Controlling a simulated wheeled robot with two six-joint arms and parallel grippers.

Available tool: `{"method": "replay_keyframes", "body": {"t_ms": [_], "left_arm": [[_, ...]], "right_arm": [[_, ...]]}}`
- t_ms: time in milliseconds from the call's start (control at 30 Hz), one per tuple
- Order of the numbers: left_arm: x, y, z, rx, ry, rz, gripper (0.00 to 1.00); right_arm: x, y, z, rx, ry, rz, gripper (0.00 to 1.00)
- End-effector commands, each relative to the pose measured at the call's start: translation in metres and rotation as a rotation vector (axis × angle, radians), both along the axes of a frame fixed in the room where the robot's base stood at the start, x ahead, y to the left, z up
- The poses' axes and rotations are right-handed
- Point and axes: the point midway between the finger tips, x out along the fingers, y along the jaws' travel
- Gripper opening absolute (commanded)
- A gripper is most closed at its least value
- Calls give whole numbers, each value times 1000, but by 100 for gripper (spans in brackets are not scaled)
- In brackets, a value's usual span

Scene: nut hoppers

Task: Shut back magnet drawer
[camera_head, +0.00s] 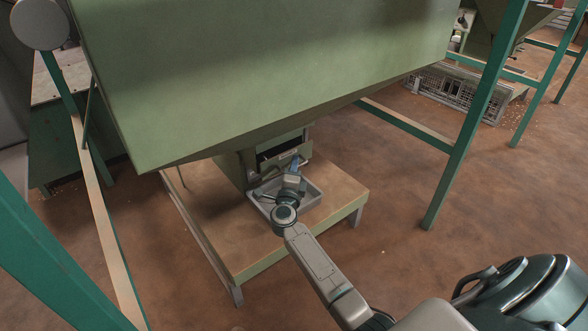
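The green box under the big green hopper (270,75) has a dark slot in its front. The drawer front (269,165), a pale green plate, shows just below the slot and seems pulled out a little; how far is hard to tell. My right gripper (294,166) is at this plate, above a grey tray. Its fingers are small and partly hidden by my wrist, so I cannot tell whether they are open or touch the plate. My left gripper is not in view.
The grey tray (313,195) stands on a low tan table (335,190) under the outlet. Green posts (478,110) stand right and left. The hopper hangs low over the outlet. A wire crate (455,90) lies at the back right. Brown floor is free at the right.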

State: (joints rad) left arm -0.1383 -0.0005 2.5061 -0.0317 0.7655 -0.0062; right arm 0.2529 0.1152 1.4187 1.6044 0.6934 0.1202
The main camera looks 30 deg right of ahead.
Motion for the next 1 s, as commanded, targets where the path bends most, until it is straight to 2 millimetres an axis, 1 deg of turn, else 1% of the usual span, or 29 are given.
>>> {"method": "replay_keyframes", "body": {"t_ms": [33, 167, 200, 433, 633, 733, 1000], "left_arm": [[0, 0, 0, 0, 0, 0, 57], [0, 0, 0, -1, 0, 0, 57], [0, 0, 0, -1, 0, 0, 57], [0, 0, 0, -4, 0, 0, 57], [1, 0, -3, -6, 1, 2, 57], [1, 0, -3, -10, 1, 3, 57], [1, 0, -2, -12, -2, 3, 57]], "right_arm": [[0, 0, 0, 0, 0, 0, 29], [0, 0, 0, 0, 0, 0, 3], [0, 0, 0, 0, 0, 0, 0], [2, 1, 0, 1, -1, 0, 0], [28, 3, 0, 1, -1, 0, 0], [36, 3, -1, 1, 0, 0, 0], [39, 3, 1, 0, -2, 3, 0]]}}
